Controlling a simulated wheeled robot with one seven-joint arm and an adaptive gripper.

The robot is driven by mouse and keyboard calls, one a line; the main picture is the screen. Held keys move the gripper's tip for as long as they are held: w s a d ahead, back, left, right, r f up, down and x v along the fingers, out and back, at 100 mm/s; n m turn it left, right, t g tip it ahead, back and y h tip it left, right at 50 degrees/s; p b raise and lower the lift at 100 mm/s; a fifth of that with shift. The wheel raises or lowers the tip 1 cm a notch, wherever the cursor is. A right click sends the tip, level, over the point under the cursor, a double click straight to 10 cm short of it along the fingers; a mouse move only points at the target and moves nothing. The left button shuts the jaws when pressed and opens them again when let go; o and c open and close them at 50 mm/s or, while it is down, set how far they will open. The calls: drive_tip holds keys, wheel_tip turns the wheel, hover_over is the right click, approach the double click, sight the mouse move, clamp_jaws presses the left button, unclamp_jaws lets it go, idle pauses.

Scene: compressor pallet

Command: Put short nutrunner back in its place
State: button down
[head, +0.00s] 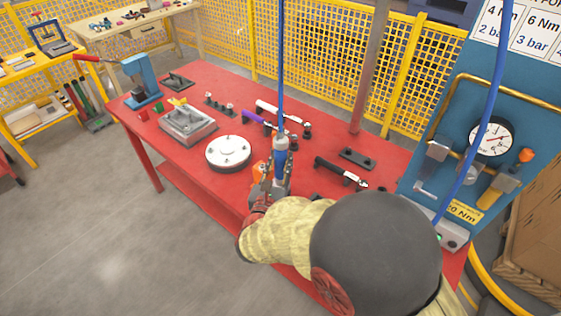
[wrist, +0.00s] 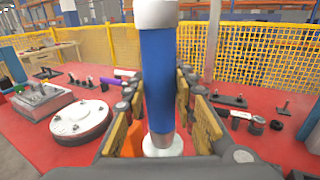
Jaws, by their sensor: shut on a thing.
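My gripper (head: 270,184) is shut on an upright blue tool with a white collar, which looks like the short nutrunner (head: 281,148). A blue hose rises from its top. In the wrist view the blue body of the short nutrunner (wrist: 157,75) stands between the two finger pads of my gripper (wrist: 160,105). I cannot tell which spot is the tool's place.
A round silver flange (head: 228,152) and a grey metal block (head: 187,124) lie to the left. A purple and white tool (head: 265,120) lies behind, a black and white tool (head: 340,172) to the right. A black plate (head: 357,157) is beyond it. A blue gauge panel (head: 460,150) stands at right.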

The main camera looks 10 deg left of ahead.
drive_tip(key=shift+f+b, duration=0.55)
drive_tip(key=shift+f, duration=0.1)
idle(0.3)
drive_tip(key=c, duration=1.7)
unclamp_jaws()
drive_tip(key=o, duration=0.3)
drive_tip(key=shift+f, duration=0.1)
drive_tip(key=shift+f, duration=0.15)
drive_tip(key=s, duration=0.8)
drive_tip(key=s+a, duration=0.1)
drive_tip(key=s, duration=0.3)
